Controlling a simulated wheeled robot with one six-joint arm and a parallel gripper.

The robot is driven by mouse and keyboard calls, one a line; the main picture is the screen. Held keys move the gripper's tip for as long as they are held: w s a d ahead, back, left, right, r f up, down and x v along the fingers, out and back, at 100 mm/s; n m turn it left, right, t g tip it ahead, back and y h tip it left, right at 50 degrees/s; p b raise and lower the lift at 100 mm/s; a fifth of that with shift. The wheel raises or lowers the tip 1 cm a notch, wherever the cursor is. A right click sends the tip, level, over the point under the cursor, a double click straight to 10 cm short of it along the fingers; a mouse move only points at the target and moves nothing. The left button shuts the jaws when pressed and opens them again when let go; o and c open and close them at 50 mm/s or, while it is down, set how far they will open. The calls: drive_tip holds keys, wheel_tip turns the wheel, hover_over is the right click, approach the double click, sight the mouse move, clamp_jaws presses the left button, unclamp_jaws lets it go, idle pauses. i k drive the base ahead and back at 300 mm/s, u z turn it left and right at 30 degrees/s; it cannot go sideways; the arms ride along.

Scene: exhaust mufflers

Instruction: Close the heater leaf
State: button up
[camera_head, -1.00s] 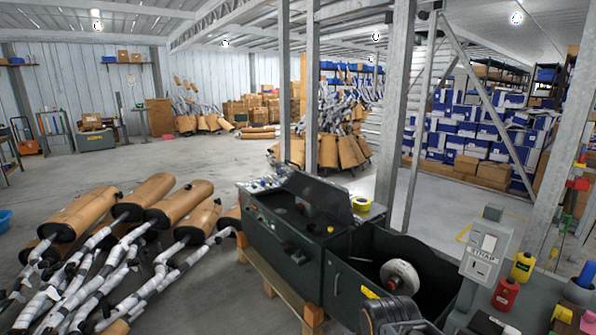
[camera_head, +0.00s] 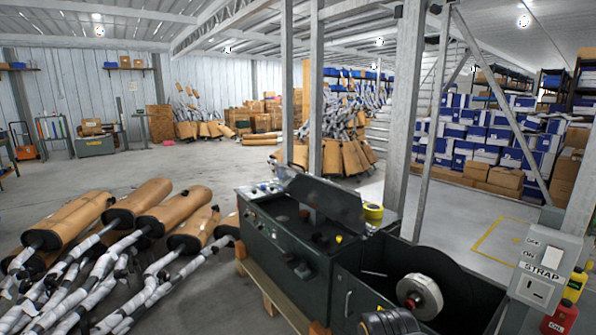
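A dark green machine (camera_head: 278,240) stands at the lower middle of the head view. A dark panel (camera_head: 325,203) on its top is raised and tilted; it looks like a hinged leaf, but I cannot tell for sure that it is the heater leaf. Beside it is an open dark bay with a white strap reel (camera_head: 419,296).
A grey STRAP switch box (camera_head: 543,267) stands at the right, near red and yellow bottles. Wrapped mufflers (camera_head: 150,218) lie at the left. Steel posts (camera_head: 403,120) rise behind the machine. Yellow tape (camera_head: 373,211) sits by the panel. Floor is clear behind the mufflers.

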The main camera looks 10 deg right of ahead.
sight(341, 204)
drive_tip(key=u, duration=0.05)
drive_tip(key=i, duration=1)
drive_tip(key=z, duration=0.05)
